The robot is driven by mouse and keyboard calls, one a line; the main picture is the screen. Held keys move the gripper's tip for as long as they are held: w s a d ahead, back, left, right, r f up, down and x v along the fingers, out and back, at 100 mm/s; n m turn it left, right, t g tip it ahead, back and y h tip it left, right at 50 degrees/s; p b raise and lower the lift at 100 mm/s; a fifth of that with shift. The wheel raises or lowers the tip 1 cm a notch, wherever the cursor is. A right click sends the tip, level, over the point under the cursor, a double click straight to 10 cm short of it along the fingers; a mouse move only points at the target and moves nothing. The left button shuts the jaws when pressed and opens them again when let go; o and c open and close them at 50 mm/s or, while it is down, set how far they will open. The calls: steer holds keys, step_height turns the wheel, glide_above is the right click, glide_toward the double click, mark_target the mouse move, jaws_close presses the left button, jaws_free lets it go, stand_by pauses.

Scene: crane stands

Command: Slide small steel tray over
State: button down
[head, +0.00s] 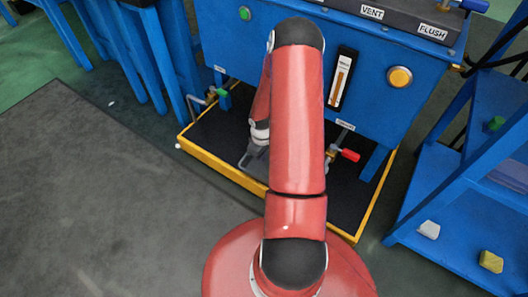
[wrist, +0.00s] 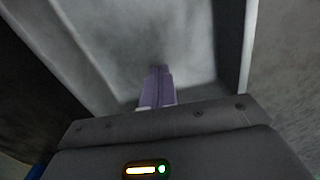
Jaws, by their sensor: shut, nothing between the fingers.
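The small steel tray (wrist: 190,40) fills the middle of the wrist view as a dull grey metal surface with raised sides. My gripper (wrist: 158,72) is shut and empty, with its two fingers together. The fingertips point into the tray's area; I cannot tell whether they touch it. In the head view my gripper (head: 252,156) is low over the black floor of the drip platform, partly hidden by my red arm.
The black platform (head: 216,140) has a yellow rim and lies under the blue cabinet (head: 225,45). A red-handled valve (head: 349,155) and a green-handled valve (head: 221,92) stick out low. A blue shelf rack (head: 450,190) stands right. Grey floor at left is clear.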

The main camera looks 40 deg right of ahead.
steer(key=shift+w+a+r, duration=0.1)
steer(key=shift+w+a, duration=0.15)
steer(key=shift+w, duration=0.5)
steer(key=shift+w+a+r, duration=0.1)
steer(key=shift+w+a, duration=0.15)
steer(key=shift+w, duration=0.45)
